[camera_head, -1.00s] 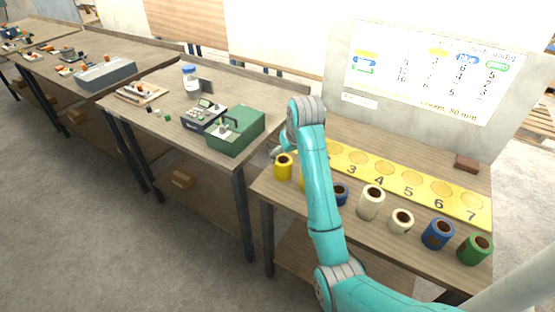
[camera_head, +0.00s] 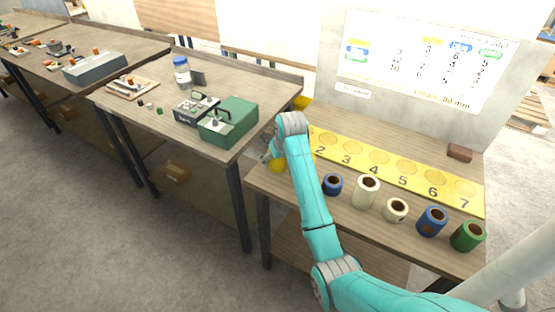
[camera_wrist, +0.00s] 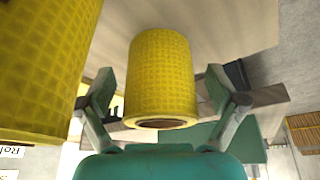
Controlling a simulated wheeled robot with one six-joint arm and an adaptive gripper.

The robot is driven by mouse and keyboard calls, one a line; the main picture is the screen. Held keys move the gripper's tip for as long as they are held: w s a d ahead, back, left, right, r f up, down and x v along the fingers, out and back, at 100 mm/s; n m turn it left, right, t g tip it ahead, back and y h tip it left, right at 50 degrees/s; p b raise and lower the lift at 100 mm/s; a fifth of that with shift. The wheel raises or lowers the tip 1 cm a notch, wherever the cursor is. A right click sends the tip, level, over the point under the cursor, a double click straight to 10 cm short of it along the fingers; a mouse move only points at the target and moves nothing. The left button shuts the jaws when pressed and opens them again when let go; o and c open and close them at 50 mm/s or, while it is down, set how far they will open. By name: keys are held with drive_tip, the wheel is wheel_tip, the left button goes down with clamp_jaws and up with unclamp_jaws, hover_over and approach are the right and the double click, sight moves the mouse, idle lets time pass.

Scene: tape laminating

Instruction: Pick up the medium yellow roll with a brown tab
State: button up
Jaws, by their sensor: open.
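A yellow roll (camera_wrist: 160,80) stands between the two fingers of my gripper (camera_wrist: 159,84) in the wrist view. Its brown core shows at one end, and a gap shows on both sides, so the fingers are open around it. I cannot make out a brown tab on it. A second yellow roll (camera_wrist: 38,65) looms larger at the left of the wrist view, outside the fingers. In the head view my gripper (camera_head: 268,157) is at the left end of the right-hand bench, with yellow (camera_head: 277,165) showing beside it. My arm hides much of both rolls there.
Blue (camera_head: 333,184), cream (camera_head: 366,191) and green (camera_head: 467,236) rolls stand in a row along the bench. A numbered yellow board (camera_head: 420,180) lies behind them. A yellow object (camera_head: 303,102) shows at the back left. A green machine (camera_head: 229,122) sits on the neighbouring bench.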

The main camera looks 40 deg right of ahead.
drive_tip(key=shift+f, duration=0.1)
drive_tip(key=shift+c, duration=0.3)
drive_tip(key=c, duration=1.2)
